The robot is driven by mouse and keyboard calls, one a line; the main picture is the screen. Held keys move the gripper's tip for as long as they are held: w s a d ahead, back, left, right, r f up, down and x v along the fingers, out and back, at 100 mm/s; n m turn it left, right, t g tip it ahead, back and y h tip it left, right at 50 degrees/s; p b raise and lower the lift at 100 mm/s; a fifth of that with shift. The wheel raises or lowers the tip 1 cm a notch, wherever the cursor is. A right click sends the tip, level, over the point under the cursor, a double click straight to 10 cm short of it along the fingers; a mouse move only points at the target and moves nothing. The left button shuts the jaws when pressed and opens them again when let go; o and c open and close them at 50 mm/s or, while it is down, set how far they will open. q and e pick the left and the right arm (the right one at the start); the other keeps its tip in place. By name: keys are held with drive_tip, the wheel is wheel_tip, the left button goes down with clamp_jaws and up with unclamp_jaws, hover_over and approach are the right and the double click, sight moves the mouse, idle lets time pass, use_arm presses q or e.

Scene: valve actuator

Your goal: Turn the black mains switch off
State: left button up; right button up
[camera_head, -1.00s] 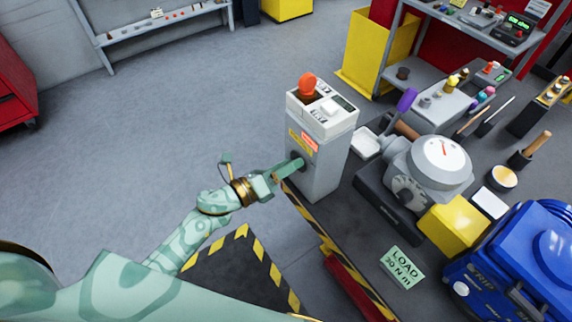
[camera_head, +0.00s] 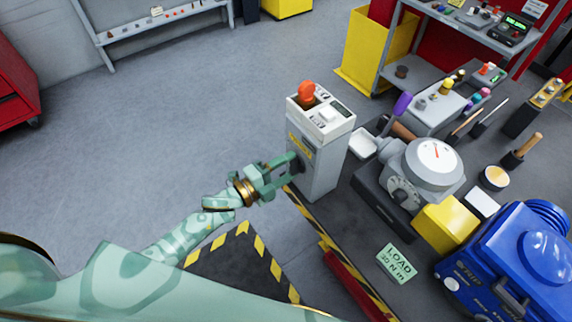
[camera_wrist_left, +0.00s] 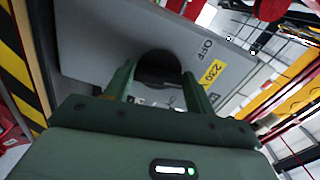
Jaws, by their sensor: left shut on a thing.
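The black mains switch (camera_wrist_left: 158,66) is a round knob on the side face of a grey box (camera_head: 318,178), with "OFF" lettering beside it in the left wrist view. The box stands upright at the bench edge. My left gripper (camera_head: 293,166) reaches it from the left, and in the left wrist view its two green fingers (camera_wrist_left: 158,80) are on either side of the knob, shut on it. The fingers and gripper body hide part of the knob and the other lettering. My right gripper does not show.
An orange-red knob (camera_head: 307,90) rises from the box's white top. A round gauge (camera_head: 436,160), a yellow block (camera_head: 449,224), a LOAD card (camera_head: 397,263) and a blue machine (camera_head: 515,262) stand to the right.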

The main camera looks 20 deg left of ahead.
use_arm(q)
drive_tip(key=shift+f+n+p, duration=0.15)
drive_tip(key=shift+n+p, duration=0.95)
drive_tip(key=shift+n, duration=2.3)
drive_tip(key=o, duration=1)
drive_tip(key=v, duration=1.6)
drive_tip(key=shift+s+a, duration=0.15)
